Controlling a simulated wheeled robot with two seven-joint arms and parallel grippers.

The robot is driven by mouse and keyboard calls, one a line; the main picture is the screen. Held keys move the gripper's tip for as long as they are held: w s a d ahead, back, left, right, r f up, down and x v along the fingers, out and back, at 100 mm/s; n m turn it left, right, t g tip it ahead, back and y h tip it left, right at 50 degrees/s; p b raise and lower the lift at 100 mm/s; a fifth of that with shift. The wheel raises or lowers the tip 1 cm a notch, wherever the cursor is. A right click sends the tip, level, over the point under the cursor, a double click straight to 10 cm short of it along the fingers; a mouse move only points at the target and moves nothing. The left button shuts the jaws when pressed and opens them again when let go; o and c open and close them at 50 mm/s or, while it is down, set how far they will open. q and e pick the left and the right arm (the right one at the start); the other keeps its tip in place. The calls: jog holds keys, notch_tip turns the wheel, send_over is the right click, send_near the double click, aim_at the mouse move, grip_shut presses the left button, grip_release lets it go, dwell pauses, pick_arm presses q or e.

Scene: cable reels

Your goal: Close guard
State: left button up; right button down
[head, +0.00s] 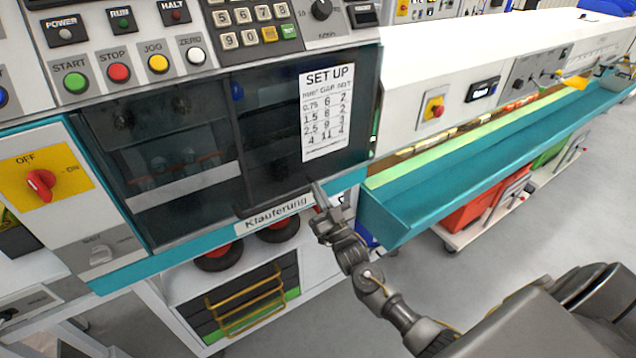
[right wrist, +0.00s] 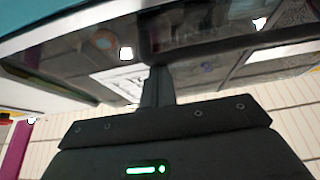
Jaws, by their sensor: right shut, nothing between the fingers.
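The guard (head: 270,130) is a dark see-through panel on the machine front, with a white SET UP sheet (head: 327,112) on its right part. I cannot tell how far it is closed. My right gripper (head: 317,190) is shut and empty at the panel's lower edge, just right of the Kläuferung label (head: 273,215). I cannot tell whether it touches the panel. In the right wrist view, the shut fingers (right wrist: 158,86) point up at a glossy dark surface, with a pale sheet beside them. My left gripper is not in view.
Control buttons (head: 118,72) and a keypad (head: 240,30) sit above the guard. A red rotary switch (head: 41,184) is at the left. A teal trough (head: 430,205) runs off to the right. Shelves with dark reels (head: 218,257) stand below.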

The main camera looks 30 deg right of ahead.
jog(key=shift+f, duration=0.1)
notch_tip(320, 180, up, 5)
jog(key=p, duration=0.5)
jog(key=b+v, duration=0.5)
jog(key=v, duration=0.6)
jog(key=shift+d+f, duration=0.1)
jog(key=shift+f, duration=0.05)
